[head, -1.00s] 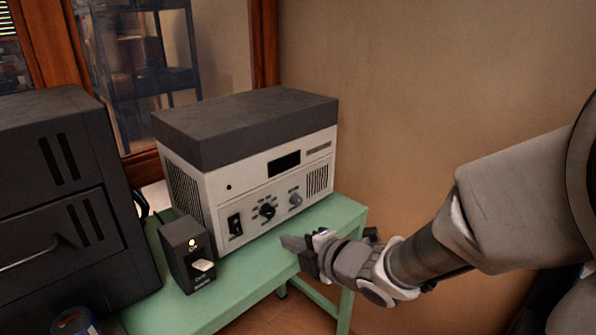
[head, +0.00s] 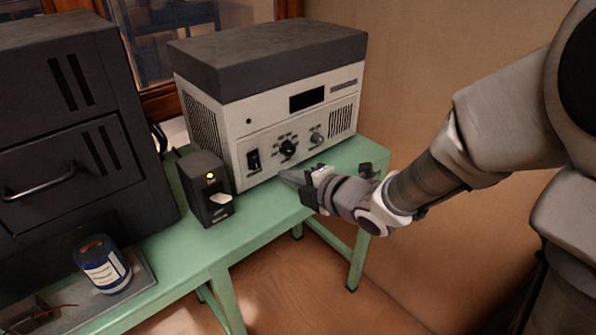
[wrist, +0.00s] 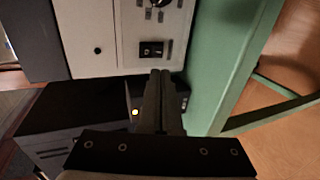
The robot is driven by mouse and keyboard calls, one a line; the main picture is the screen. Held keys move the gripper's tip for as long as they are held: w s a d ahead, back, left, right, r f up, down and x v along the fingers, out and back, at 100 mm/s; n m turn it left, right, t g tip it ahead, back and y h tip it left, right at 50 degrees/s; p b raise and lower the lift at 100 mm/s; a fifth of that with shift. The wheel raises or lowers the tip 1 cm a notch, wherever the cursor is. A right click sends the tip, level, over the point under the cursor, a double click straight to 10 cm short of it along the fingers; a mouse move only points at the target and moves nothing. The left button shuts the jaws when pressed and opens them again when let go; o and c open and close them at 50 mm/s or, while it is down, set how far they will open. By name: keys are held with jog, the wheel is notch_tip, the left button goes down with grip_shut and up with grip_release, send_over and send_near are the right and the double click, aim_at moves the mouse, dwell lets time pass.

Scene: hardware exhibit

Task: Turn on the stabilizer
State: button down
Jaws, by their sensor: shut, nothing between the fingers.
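A grey-white cabinet with a dark top (head: 270,75) stands on the green table. Its front has a black rocker switch (head: 254,160), a dark knob (head: 288,148) and a dark display (head: 308,100). Left of it stands a small black box (head: 207,190) with a lit lamp and a pale lever (head: 221,200). I cannot read which unit is labelled stabilizer. My gripper (head: 283,176) is shut and empty, with its fingertips just right of and below the rocker switch. The wrist view shows the fingers (wrist: 160,78) close to the rocker switch (wrist: 151,50); contact cannot be told.
The green table (head: 180,256) bears these units. A large black cabinet (head: 60,120) with a handle stands at left. A blue and white can (head: 103,265) is on a dark tray at front left. A wall rises behind and right; the floor is open in front.

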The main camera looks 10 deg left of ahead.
aim_at(257, 166)
jog(key=b+x, duration=0.1)
jog(key=x, duration=0.8)
jog(key=shift+w+a+f+b, duration=0.15)
jog(key=shift+w+a+b, duration=0.1)
jog(key=shift+w+b, duration=0.1)
jog(key=shift+w+a+f+b, duration=0.15)
jog(key=shift+f+b, duration=0.1)
jog(key=shift+b, duration=0.4)
jog(key=shift+r, duration=0.15)
jog(key=shift+r+p, duration=0.1)
jog(key=shift+p, duration=0.2)
jog(key=shift+r+p, duration=0.3)
jog(key=shift+r, duration=0.45)
